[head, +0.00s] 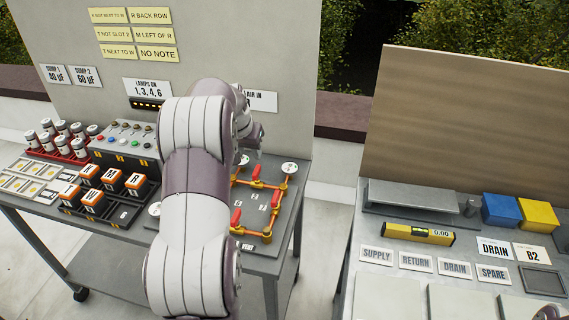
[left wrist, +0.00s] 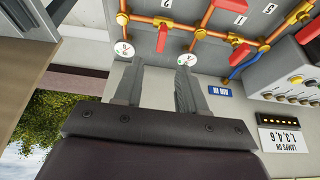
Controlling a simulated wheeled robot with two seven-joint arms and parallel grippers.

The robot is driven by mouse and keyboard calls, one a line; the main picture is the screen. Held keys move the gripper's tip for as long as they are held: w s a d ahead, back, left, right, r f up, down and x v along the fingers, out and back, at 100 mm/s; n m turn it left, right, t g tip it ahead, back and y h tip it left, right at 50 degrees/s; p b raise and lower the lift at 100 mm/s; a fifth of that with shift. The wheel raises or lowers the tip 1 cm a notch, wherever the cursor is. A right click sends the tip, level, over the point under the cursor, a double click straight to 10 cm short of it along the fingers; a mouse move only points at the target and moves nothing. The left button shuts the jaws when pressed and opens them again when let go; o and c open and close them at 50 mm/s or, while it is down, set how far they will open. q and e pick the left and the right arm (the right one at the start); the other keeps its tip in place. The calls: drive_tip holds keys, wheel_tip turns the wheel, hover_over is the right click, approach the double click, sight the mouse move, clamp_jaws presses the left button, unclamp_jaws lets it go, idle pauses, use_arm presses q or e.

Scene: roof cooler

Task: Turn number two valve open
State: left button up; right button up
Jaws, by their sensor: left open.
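The valve board (head: 210,244) lies on the left cart, with orange pipes, red handles and small number plates. In the left wrist view a plate reading 2 (left wrist: 193,15) shows beside the pipes. Red handles (left wrist: 163,38) and (left wrist: 238,55) stand on the pipes near it; which belongs to valve two I cannot tell for sure. My left gripper (left wrist: 160,75) is open and empty, its fingers pointing toward the board's edge, near two round gauges (left wrist: 124,50). In the head view my left arm hides part of the board. My right gripper is not in view.
An indicator panel (head: 125,138), red rack of jars (head: 60,150) and black block tray (head: 122,214) stand left of the board. A backboard (head: 60,30) rises behind. The right cart (head: 350,240) holds a level (head: 418,234) and blue and yellow blocks (head: 501,210). A gap separates the carts.

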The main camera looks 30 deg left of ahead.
sight(255, 172)
use_arm(q)
drive_tip(key=p+x, duration=0.1)
drive_tip(key=x, duration=1)
drive_tip(key=shift+a+p, duration=0.15)
drive_tip(key=shift+p, duration=0.25)
drive_tip(key=shift+a+f, duration=0.1)
drive_tip(key=shift+f, duration=0.2)
drive_tip(key=shift+w+f, duration=0.1)
drive_tip(key=shift+w, duration=0.05)
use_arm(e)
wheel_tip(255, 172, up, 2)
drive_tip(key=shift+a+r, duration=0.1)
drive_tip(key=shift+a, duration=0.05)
use_arm(q)
clamp_jaws()
